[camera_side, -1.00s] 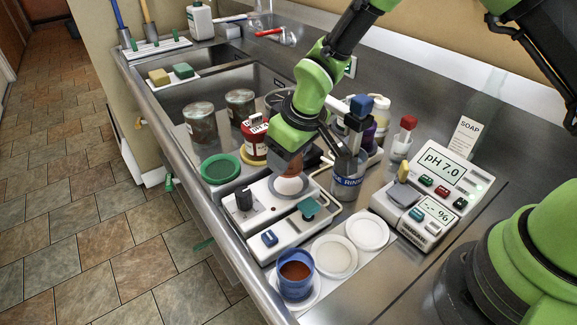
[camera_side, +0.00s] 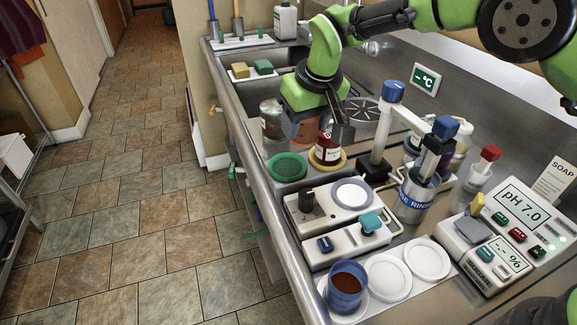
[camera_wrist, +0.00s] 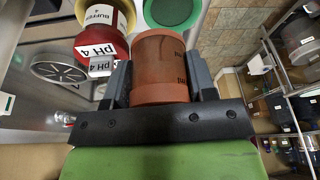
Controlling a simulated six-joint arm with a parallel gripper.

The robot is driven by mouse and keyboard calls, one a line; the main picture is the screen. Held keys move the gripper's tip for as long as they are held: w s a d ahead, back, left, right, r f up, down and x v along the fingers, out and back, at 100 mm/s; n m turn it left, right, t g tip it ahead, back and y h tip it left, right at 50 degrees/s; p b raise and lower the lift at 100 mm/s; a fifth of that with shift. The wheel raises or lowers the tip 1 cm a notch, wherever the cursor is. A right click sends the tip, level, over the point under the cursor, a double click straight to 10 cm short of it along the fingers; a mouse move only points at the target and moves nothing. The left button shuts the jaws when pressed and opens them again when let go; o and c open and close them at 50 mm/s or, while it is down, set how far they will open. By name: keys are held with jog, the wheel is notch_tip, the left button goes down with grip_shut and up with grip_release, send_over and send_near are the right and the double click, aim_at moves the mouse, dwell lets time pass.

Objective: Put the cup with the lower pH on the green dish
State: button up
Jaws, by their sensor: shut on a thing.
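My gripper (camera_side: 322,118) is shut on a reddish-brown cup (camera_wrist: 160,68), which lies between the two fingers in the wrist view (camera_wrist: 160,90). The held cup also shows in the side view (camera_side: 303,128), partly hidden by my gripper. The green dish (camera_side: 287,167) is on the counter, empty, in front of the held cup; it also shows in the wrist view (camera_wrist: 172,12). A blue cup (camera_side: 346,290) with dark red-brown liquid stands on a white saucer (camera_side: 345,313) at the near end. The pH meter display (camera_side: 519,211) reads 7.0.
A red pH 4 buffer bottle (camera_side: 327,150) stands on a yellow dish, close beside my gripper. A glass jar (camera_side: 271,121) is to the left. A probe stand (camera_side: 380,155) and a rinse beaker (camera_side: 416,200) are to the right. The stirrer plate's white disc (camera_side: 353,195) is bare.

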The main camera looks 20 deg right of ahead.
aim_at(286, 164)
jog(key=shift+w+a+f+m, duration=0.4)
jog(key=shift+w+a+f, duration=0.2)
jog(key=shift+w+a, duration=0.2)
jog(key=shift+a+f+m+h, duration=0.4)
jog(key=shift+f, duration=2.55)
jog(key=shift+f, duration=0.1)
jog(key=o, duration=0.9)
jog(key=shift+v, duration=0.85)
jog(key=v, duration=1)
jog(key=shift+s+r, duration=0.15)
jog(key=shift+r, duration=0.1)
